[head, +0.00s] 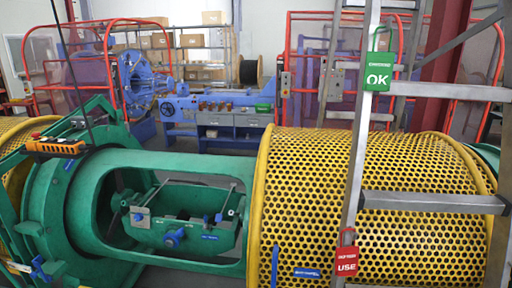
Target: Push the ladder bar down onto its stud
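A grey metal ladder (358,150) stands at the right, in front of the yellow perforated guard. Its rungs (432,203) run across to a second rail at the right edge. A green tag marked OK (379,72) hangs high on the left rail, and a red tag marked USE (347,258) hangs low on it. I cannot tell which part is the ladder bar, and I cannot make out its stud. Neither of my grippers shows in the head view.
A green tubular frame (70,200) with an open window holds a green cradle (180,232) with a blue knob (173,238). The yellow perforated guard (300,180) fills the lower right. An orange box (55,147) sits on the left. Red-framed barriers (110,60) and a blue machine (220,102) stand behind.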

